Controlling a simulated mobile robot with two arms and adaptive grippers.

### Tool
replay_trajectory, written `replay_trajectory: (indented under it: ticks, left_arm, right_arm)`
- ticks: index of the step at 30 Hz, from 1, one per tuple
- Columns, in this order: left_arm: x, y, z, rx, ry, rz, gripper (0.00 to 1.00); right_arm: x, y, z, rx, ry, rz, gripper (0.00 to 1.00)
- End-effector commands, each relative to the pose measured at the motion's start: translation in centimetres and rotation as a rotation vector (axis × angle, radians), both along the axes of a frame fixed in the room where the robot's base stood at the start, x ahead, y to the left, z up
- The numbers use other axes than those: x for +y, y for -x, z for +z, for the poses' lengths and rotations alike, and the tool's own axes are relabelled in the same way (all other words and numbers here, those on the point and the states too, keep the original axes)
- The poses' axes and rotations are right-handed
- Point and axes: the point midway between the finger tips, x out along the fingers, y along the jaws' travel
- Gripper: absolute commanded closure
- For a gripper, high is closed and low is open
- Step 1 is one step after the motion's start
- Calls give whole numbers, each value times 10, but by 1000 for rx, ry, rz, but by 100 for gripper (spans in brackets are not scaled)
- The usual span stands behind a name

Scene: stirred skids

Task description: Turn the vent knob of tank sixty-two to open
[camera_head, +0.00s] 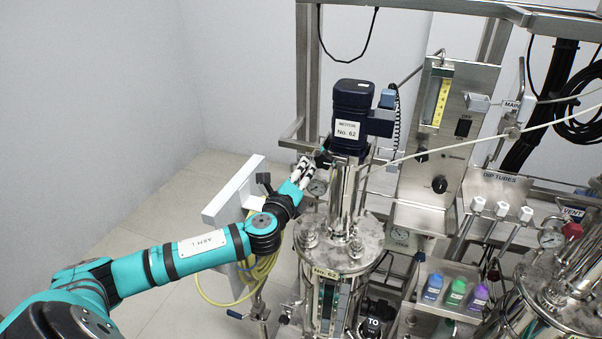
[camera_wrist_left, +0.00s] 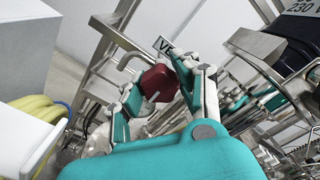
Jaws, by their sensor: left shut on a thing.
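My left gripper (camera_head: 311,164) reaches the left side of the tank's upper part, below the motor. In the left wrist view, the dark red vent knob (camera_wrist_left: 157,84) with a pale pointer line sits between the fingers of my left gripper, which is shut on it. A partly covered tag (camera_wrist_left: 163,45) starting with "V" is behind the knob. In the head view the gripper hides the knob. My right gripper is not in view.
A second tank (camera_head: 575,275) at the right has its own red knob (camera_head: 572,229) beside a "VENT" tag. A control panel (camera_head: 440,150) stands behind. A tray (camera_head: 450,309) holds coloured bottles. A yellow hose (camera_head: 245,285) hangs below my left arm.

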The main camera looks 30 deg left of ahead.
Motion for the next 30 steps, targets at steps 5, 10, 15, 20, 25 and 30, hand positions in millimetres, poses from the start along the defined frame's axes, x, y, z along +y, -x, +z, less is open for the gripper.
replay_trajectory:
  ticks: [5, 10, 15, 20, 25, 30]
  left_arm:
    - [0, 0, 0, 1, 0, 1, 100]
    - [0, 0, -1, -4, 17, 1, 100]
    - [1, 0, -2, -18, 77, 1, 100]
    - [0, 0, -3, -43, 182, 1, 100]
    - [1, 0, -4, -79, 331, 3, 100]
    - [0, 0, -4, -117, 490, 2, 100]
  right_arm:
    - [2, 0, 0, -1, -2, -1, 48]
    - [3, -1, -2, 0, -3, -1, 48]
    - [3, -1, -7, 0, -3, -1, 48]
    - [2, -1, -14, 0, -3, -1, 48]
    - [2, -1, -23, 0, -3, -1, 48]
    - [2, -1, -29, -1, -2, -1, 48]
